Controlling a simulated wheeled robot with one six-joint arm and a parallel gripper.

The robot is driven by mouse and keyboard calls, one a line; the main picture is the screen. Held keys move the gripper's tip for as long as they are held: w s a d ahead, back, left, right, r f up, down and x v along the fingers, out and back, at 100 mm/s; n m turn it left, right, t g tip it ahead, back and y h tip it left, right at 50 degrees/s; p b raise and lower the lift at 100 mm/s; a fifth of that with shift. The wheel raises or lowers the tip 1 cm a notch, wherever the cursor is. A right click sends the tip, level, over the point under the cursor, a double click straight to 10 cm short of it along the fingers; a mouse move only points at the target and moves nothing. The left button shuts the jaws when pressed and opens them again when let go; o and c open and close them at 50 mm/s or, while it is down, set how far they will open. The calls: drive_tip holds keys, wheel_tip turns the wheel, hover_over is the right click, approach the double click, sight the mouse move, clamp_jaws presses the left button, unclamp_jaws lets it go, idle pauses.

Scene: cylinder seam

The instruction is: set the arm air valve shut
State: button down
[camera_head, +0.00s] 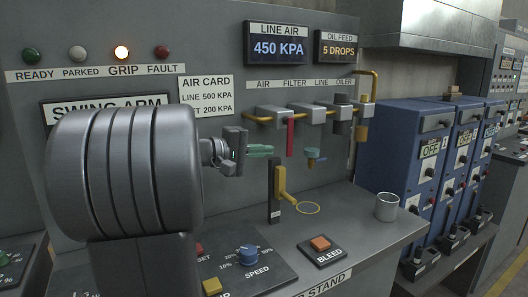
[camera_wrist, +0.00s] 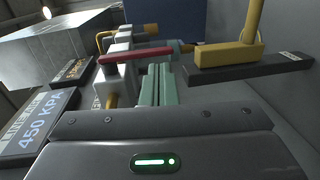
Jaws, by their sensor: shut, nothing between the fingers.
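A red lever (camera_head: 290,135) hangs down from the pipe row under the AIR and FILTER labels; it also shows in the wrist view (camera_wrist: 135,54). A yellow handle (camera_head: 281,182) sits on a dark upright plate (camera_head: 274,205) below; it also shows in the wrist view (camera_wrist: 226,55). I cannot read which of these is the arm air valve. My gripper (camera_head: 270,150) has green fingers, shut and empty, just left of the red lever and above the yellow handle. In the wrist view the fingertips (camera_wrist: 160,68) are near the red lever; contact cannot be told.
The LINE AIR display (camera_head: 278,47) reads 450 KPA. The GRIP lamp (camera_head: 121,52) is lit. A blue-green knob (camera_head: 312,154) hangs right of the lever. A metal cup (camera_head: 387,206) and an orange BLEED button (camera_head: 320,243) are on the bench.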

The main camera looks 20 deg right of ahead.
drive_tip(key=s+a, duration=0.1)
drive_tip(key=a, duration=0.9)
drive_tip(key=shift+s, duration=0.2)
drive_tip(key=shift+d, duration=0.1)
